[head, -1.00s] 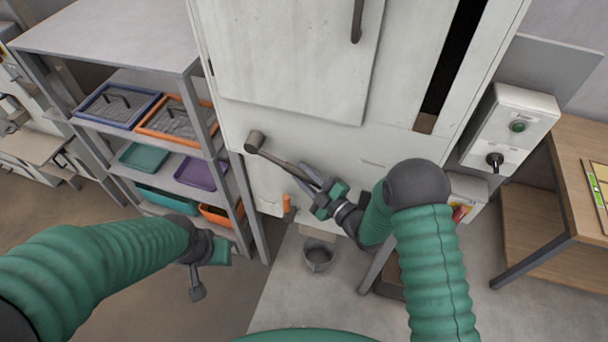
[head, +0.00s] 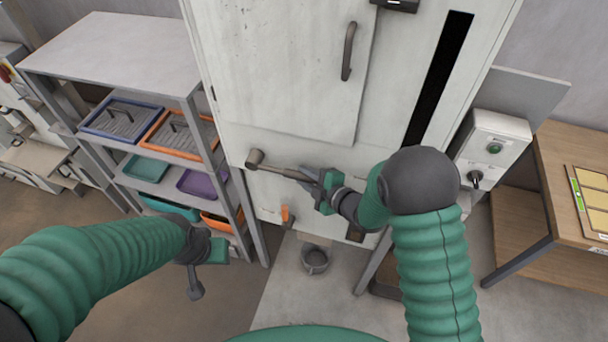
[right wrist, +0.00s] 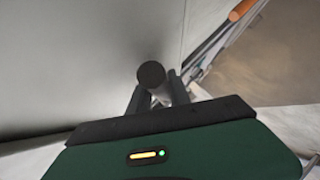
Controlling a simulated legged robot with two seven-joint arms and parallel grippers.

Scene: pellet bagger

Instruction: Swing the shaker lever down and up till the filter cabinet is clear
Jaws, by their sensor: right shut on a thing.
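The shaker lever (head: 283,171) is a grey bar on a round hub at the lower left of the pale filter cabinet (head: 285,85). It points right and slopes slightly down. My right gripper (head: 309,179) is shut on its outer part. In the right wrist view the lever's dark round end (right wrist: 151,75) shows between the two fingers (right wrist: 155,92). A tall black slot (head: 440,75) runs down the cabinet front; its lower end is near my right arm. My left gripper (head: 196,280) hangs low at left, away from the cabinet; its jaw opening is unclear.
A shelf rack (head: 110,55) with coloured trays stands left of the cabinet. A control box (head: 492,148) with a green button is at right, beside a wooden table (head: 560,150). An orange handle (head: 287,213) and a grey bucket (head: 315,258) sit below the lever.

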